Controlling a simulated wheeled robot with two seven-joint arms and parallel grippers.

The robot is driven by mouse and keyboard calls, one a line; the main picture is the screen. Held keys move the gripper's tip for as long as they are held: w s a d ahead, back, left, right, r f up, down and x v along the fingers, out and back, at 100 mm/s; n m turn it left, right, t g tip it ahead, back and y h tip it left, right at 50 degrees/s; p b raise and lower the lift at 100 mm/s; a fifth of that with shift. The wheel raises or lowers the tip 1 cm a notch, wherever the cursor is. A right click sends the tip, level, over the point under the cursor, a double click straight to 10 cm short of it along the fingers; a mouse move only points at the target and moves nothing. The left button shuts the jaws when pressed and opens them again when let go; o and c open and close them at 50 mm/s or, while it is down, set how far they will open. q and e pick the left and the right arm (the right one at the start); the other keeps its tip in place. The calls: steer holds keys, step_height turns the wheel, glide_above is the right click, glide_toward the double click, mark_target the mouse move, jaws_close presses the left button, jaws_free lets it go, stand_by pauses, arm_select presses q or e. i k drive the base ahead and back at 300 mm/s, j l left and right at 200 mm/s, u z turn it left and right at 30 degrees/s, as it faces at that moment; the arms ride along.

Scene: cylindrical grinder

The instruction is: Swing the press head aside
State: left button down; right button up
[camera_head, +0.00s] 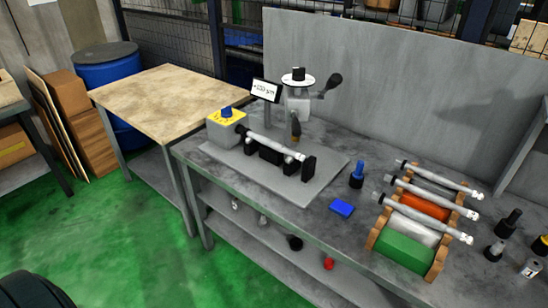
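The press head (299,104) stands at the back of the grinder on the workbench. It has a white disc (297,79) with a black knob on top. An arm with a dark grip (333,82) sticks out to its right. A brownish tip (295,125) points down from it, above or just behind the long metal shaft (270,144); I cannot tell which. The shaft lies across black supports on the grey base plate (318,178). A grey box with a yellow top and blue knob (227,115) is at the shaft's left end. Neither gripper is in view.
A small display sign (265,91) stands left of the press head. A grey panel (400,75) rises behind. A wooden rack (376,228) with several shafts, a blue bottle (357,174) and a blue block (342,208) are to the right. A wooden-topped table (165,95) stands left.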

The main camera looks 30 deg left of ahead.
mark_target(297, 108)
steer(key=i+j+u, duration=0.1)
steer(key=j, duration=0.25)
steer(key=i+j+u, duration=0.1)
steer(key=i+j, duration=0.2)
steer(key=i+j+u, duration=0.1)
steer(key=i+j, duration=0.15)
steer(key=j, duration=0.15)
